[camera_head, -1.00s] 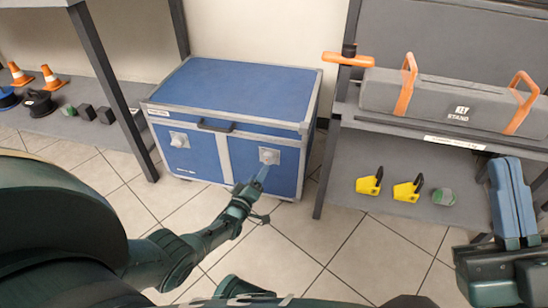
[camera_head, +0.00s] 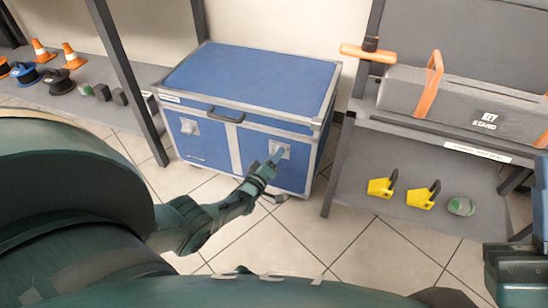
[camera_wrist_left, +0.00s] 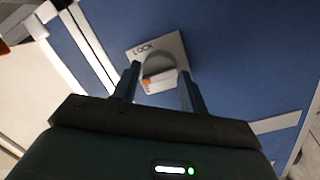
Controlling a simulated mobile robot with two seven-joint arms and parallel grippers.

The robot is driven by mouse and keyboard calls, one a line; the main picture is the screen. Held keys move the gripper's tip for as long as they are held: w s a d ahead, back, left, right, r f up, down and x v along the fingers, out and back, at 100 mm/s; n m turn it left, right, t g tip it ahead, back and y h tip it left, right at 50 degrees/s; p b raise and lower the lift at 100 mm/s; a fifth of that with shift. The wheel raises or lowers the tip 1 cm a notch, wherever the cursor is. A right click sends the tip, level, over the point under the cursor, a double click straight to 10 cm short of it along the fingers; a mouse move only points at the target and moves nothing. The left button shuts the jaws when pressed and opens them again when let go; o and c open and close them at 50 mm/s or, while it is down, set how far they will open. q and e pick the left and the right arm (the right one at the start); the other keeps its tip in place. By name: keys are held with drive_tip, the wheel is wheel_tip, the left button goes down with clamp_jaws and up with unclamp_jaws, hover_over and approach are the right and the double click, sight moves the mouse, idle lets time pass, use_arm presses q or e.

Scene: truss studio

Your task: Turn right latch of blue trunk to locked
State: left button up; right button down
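The blue trunk (camera_head: 255,80) stands on the floor against the wall, with its lid shut. Its right latch (camera_head: 286,146) is a pale plate on the front. In the left wrist view the latch plate (camera_wrist_left: 173,45) reads "LOCK" and carries a grey round knob (camera_wrist_left: 157,66) with an orange mark. My left gripper (camera_head: 276,157) is at this latch. In the left wrist view its fingers (camera_wrist_left: 159,85) are apart, one on each side of the knob; contact cannot be told. My right gripper (camera_head: 541,195) is cut off at the right edge; its opening is hidden.
The left latch (camera_head: 189,127) is on the same trunk front. A left shelf holds cones (camera_head: 72,56) and reels. Tiled floor in front is clear.

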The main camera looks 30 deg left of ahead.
use_arm(q)
drive_tip(key=c, duration=0.5)
drive_tip(key=shift+m, duration=0.4)
drive_tip(key=shift+w+d+r+m+g+y+p, duration=0.1)
drive_tip(key=shift+m+g+y+p, duration=0.2)
drive_tip(key=shift+m, duration=2.05)
drive_tip(key=shift+d+r+m+g+y+p, duration=0.1)
drive_tip(key=shift+m+g+y, duration=0.2)
drive_tip(key=shift+m, duration=2.1)
drive_tip(key=shift+w+r+m+g+y+p, duration=0.15)
drive_tip(key=shift+m+g, duration=0.25)
drive_tip(key=shift+m, duration=1.95)
use_arm(e)
drive_tip(key=shift+w+a+f+m+h, duration=0.1)
drive_tip(key=shift+w+f+m+h, duration=0.2)
drive_tip(key=shift+f+m+h, duration=0.6)
use_arm(q)
drive_tip(key=shift+s+f, duration=0.1)
use_arm(e)
drive_tip(key=shift+r, duration=0.2)
